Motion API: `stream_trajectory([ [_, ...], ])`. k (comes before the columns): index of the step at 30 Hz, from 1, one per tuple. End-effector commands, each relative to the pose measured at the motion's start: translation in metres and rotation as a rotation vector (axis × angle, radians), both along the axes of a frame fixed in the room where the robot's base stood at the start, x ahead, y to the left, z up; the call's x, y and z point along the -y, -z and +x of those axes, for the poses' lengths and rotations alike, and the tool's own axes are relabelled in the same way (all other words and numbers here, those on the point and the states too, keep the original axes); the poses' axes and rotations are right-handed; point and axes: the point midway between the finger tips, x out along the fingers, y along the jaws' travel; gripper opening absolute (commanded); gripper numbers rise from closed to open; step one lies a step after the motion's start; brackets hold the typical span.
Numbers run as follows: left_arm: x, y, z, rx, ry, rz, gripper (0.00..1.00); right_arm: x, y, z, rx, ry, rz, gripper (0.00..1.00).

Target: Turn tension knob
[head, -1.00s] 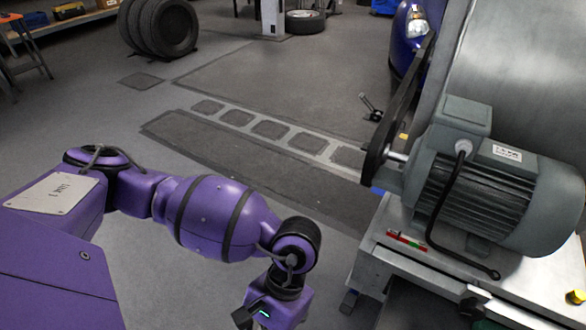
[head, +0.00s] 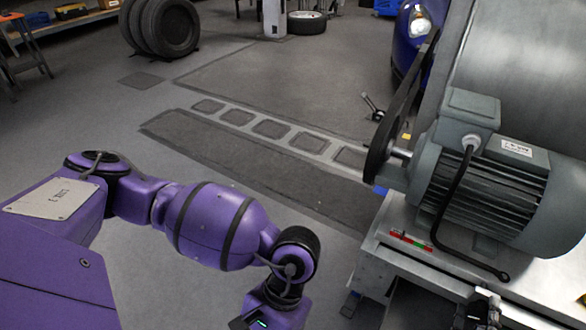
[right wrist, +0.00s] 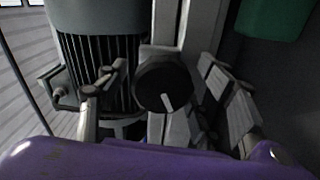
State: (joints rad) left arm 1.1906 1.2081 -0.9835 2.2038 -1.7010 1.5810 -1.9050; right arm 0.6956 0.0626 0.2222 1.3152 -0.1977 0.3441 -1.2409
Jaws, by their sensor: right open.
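The tension knob (right wrist: 163,83) shows in the right wrist view as a round black knob with a white pointer line, which points down and slightly right. My right gripper (right wrist: 162,78) is open, with one finger on each side of the knob. I cannot tell whether either finger touches it. In the head view the right gripper (head: 484,310) is a small dark shape at the lower right, by the motor base's front edge, and the knob cannot be made out there. My left arm comes in from the left; its gripper lies below the picture edge.
The grey finned motor (head: 485,185) stands on a pale metal base (head: 385,255) with a red and green scale strip (head: 410,240). A black belt wheel (head: 385,145) and a large metal drum (head: 530,75) are beside it. Open floor lies left.

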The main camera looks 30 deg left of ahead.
Motion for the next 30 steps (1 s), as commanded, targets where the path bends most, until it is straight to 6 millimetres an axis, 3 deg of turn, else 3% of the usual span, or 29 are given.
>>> stream_trajectory([
  [7,0.0009,-0.0013,0.0024,0.005,0.001,-0.002,0.0,0.0002,-0.0001,0.0004,0.0,0.0,0.0,0.61],
  [17,0.0009,-0.0013,0.0025,0.006,0.001,-0.002,0.0,0.0002,-0.0005,0.0003,0.001,0.0,0.0,0.18],
  [30,0.0009,-0.0048,0.0029,0.009,0.001,-0.002,0.0,0.0007,-0.0019,0.0007,0.001,0.0,0.101,0.18],
])
